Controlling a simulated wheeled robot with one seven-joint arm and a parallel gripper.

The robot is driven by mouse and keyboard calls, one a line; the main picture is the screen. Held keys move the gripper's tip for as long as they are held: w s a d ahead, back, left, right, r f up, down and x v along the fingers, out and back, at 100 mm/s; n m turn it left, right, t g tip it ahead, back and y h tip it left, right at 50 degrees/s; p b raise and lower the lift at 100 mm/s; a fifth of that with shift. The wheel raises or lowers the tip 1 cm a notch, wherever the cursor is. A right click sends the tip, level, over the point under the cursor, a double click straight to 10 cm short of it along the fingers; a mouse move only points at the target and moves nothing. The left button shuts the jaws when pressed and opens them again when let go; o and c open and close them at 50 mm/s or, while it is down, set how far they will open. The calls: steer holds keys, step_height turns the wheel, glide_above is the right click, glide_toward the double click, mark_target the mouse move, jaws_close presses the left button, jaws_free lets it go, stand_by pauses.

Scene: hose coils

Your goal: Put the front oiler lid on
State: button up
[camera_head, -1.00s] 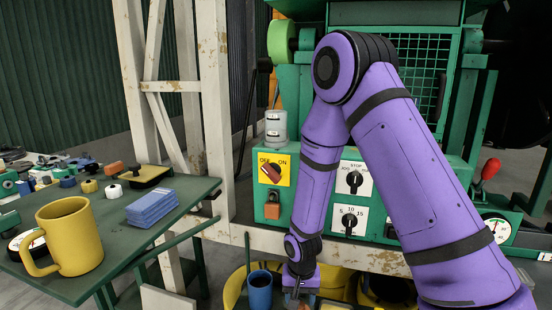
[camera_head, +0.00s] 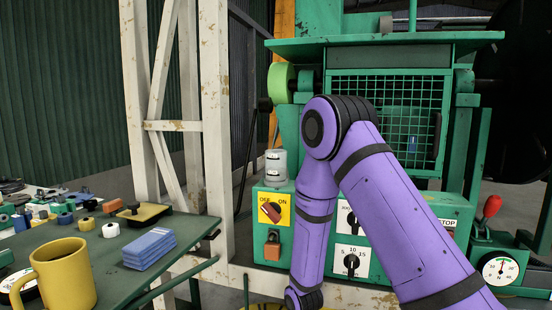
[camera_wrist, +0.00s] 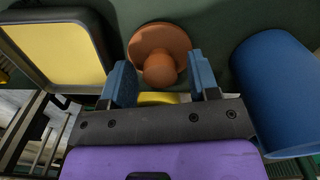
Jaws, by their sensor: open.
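An orange round lid-like disc with a knob (camera_wrist: 159,48) shows in the wrist view, just ahead of my gripper (camera_wrist: 161,80). My gripper is open, its two blue fingers apart on either side of the knob's near end. No contact with the knob can be made out. In the head view my gripper is below the bottom edge. A grey cylindrical pot (camera_head: 276,167) stands on the green control box in the head view; whether it is an oiler I cannot tell.
In the wrist view a blue cylinder (camera_wrist: 278,95) is close on the right and a yellow, dark-rimmed tray (camera_wrist: 58,45) on the left. In the head view a green table (camera_head: 150,278) holds a yellow mug (camera_head: 66,278) and blue pads (camera_head: 150,248). A white post (camera_head: 214,130) stands beside it.

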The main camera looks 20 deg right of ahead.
steer(key=c, duration=0.9)
steer(key=shift+o, duration=0.2)
steer(key=shift+r, duration=3.5)
steer(key=shift+w, duration=0.15)
